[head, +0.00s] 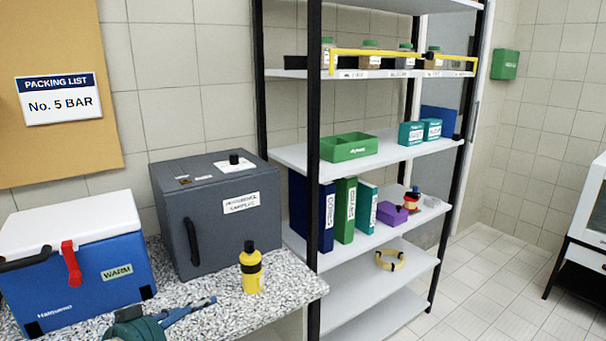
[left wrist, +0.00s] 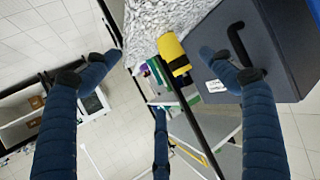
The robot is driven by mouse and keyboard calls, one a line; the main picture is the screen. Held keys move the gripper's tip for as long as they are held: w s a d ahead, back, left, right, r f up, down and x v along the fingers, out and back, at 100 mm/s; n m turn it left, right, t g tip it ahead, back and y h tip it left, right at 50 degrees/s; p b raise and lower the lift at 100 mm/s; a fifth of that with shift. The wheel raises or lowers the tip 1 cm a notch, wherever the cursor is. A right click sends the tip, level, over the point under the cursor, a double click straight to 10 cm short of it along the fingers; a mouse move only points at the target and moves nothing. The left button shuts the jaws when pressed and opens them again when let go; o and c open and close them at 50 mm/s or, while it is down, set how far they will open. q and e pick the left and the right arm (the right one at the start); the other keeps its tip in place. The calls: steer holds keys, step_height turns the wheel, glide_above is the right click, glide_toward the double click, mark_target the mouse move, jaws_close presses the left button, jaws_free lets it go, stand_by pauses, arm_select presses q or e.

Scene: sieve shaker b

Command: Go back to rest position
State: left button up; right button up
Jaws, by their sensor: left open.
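My left gripper (head: 165,317) shows at the bottom edge of the head view, in front of the speckled counter, partly cut off by the frame. In the left wrist view its blue fingers (left wrist: 158,60) are spread wide with nothing between them. A yellow bottle with a black cap (head: 251,270) stands upright on the counter, to the right of the gripper and apart from it. The bottle also shows in the left wrist view (left wrist: 172,50), beyond the fingers. My right gripper is in neither view.
The speckled counter (head: 290,290) holds a blue cooler with a white lid (head: 75,275) and a dark grey cabinet (head: 205,215). A shelf rack (head: 390,155) with boxes, binders and jars stands right of the counter. The tiled floor (head: 490,290) right of the rack is clear.

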arm_select(q)
steer(key=s+d+f+g+y, duration=0.1)
steer(key=s+d+f+g, duration=0.15)
steer(key=s+f, duration=0.7)
steer(key=s+f+n+g+y, duration=0.1)
steer(key=s+f+g+y, duration=0.3)
steer(key=s, duration=0.7)
steer(key=s+f+n+g+h, duration=0.1)
steer(key=s+f+g, duration=0.1)
steer(key=s+f, duration=0.65)
steer(key=s+f+g, duration=0.1)
steer(key=s+f, duration=0.1)
steer(key=f, duration=1)
steer(key=s+f, duration=0.3)
steer(key=f, duration=0.9)
steer(key=s+a+f+g, duration=0.1)
steer(key=s+a+f, duration=0.1)
steer(key=s+f, duration=1.4)
steer(key=shift+s+a+f+y, duration=0.3)
steer(key=shift+s+a+y, duration=0.1)
steer(key=shift+s, duration=0.3)
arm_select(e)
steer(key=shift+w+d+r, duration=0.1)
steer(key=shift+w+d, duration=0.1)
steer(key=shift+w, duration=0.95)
